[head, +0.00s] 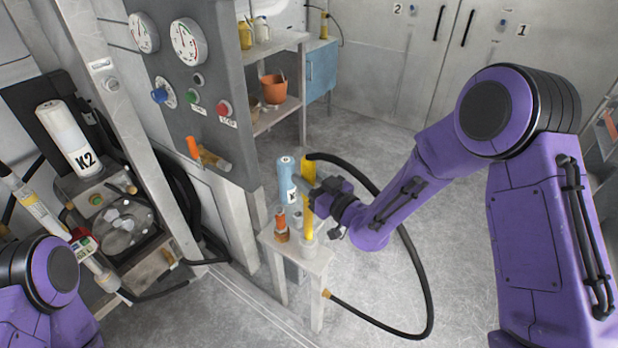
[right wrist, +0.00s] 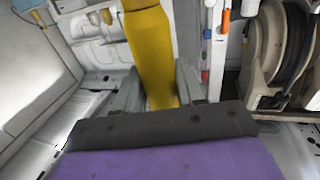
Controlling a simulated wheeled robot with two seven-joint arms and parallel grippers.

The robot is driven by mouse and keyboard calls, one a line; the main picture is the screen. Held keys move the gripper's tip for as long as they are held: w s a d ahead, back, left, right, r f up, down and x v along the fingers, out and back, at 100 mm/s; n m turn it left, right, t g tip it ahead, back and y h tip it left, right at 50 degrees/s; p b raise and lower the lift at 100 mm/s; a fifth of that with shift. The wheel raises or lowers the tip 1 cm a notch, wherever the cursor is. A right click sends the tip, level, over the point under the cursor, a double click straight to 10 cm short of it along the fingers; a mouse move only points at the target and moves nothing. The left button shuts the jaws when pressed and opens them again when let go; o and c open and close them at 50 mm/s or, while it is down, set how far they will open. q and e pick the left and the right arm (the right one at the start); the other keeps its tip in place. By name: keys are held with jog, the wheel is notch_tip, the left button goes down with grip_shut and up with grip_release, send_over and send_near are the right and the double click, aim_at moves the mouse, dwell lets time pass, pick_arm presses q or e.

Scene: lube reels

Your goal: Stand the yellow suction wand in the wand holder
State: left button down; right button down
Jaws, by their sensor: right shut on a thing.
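The yellow suction wand (head: 307,228) stands about upright over a small pale stand (head: 318,262) in the head view. My right gripper (head: 313,195) is shut around its middle. In the right wrist view, the wand (right wrist: 150,50) runs up between the two fingers (right wrist: 158,95). A small grey cup (head: 308,247), which looks like the wand holder, is on the stand directly at the wand's lower end. I cannot tell whether the tip is inside the cup or just above it. My left gripper is out of view; only part of that arm shows at lower left.
A black hose (head: 428,290) loops from the wand's top to the stand's side. A blue cylinder (head: 285,180) and an orange-topped bottle (head: 281,226) stand close left of the wand. A gauge panel (head: 195,90) rises behind left.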

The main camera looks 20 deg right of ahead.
jog(key=shift+f+b, duration=0.25)
jog(key=shift+b, duration=0.15)
dwell(0.3)
jog(key=c, duration=0.6)
grip_release()
jog(key=b+v, duration=0.2)
jog(key=v, duration=0.8)
jog(key=shift+s+d+b, duration=0.1)
jog(key=shift+s+b, duration=0.15)
jog(key=shift+b, duration=0.1)
jog(key=shift+f, duration=0.1)
